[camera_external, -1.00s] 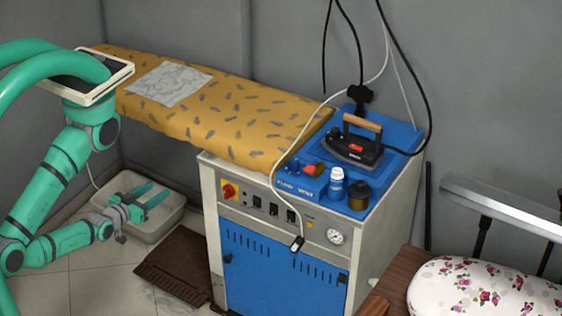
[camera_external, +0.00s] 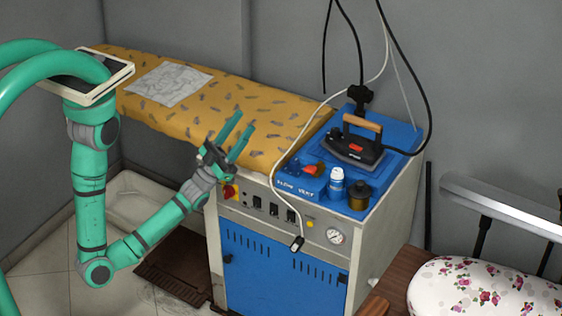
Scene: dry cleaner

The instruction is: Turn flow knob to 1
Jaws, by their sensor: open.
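The blue steam unit (camera_external: 388,187) carries the labels FLOW and VENT on its front edge. A small dark blue knob (camera_external: 292,167) sits above the FLOW label, with a red knob (camera_external: 313,170) to its right. The knobs are too small for me to read any setting. My gripper (camera_external: 243,124) is open and empty, its two green fingers pointing up and to the right. It shows in front of the yellow padded board, left of the knobs and apart from them.
An iron (camera_external: 352,148) with a wooden handle rests on the unit. A white bottle (camera_external: 336,184) and a brown jar (camera_external: 360,195) stand just right of the knobs. A pale cable hangs over the cabinet front (camera_external: 262,222).

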